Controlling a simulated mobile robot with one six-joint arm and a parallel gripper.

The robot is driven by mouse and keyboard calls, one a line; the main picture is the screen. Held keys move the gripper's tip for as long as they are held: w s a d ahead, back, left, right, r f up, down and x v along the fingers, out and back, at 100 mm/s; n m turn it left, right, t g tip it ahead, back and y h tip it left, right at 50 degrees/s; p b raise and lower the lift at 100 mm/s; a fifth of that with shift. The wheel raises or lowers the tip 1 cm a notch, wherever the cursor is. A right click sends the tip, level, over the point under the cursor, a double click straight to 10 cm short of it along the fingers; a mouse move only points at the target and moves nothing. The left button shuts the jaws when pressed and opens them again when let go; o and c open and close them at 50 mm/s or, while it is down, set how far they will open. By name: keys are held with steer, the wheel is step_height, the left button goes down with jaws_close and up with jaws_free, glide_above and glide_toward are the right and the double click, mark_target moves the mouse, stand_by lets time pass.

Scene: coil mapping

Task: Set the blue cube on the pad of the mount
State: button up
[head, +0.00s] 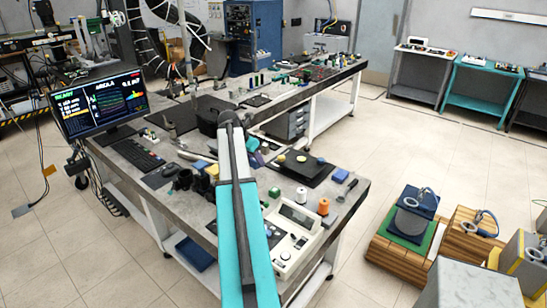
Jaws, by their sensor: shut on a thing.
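My teal and white arm (238,200) reaches up from the bottom edge over the near workbench to a dark joint. I cannot make out my gripper; the far end of the arm is hidden behind its own links.
The near bench (345,202) is crowded: a monitor (100,105) and keyboard (137,155) at left, a white instrument (296,238) and orange spool (323,206) at front right. Wooden crates (400,258) stand on the floor at right. Open floor lies between them.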

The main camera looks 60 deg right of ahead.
steer(key=w+a+m, duration=0.1)
steer(key=w+a, duration=0.6)
steer(key=a, duration=0.5)
steer(key=w+a+g, duration=0.1)
steer(key=w+a, duration=0.6)
steer(key=a, duration=0.4)
steer(key=w+a+m, duration=0.1)
steer(key=w+a, duration=0.7)
steer(key=a, duration=0.4)
steer(key=w+a+f+b, duration=0.1)
steer(key=w+a, duration=0.1)
steer(key=a, duration=1.5)
steer(key=a+f+b, duration=0.4)
steer(key=a, duration=0.2)
steer(key=s+a+f+m+b, duration=0.1)
steer(key=a+f+b, duration=0.3)
steer(key=a+b, duration=0.1)
steer(key=shift+a+m+g+y, duration=0.3)
steer(key=shift+a+g, duration=0.1)
steer(key=shift+a, duration=0.5)
steer(key=shift+s, duration=0.15)
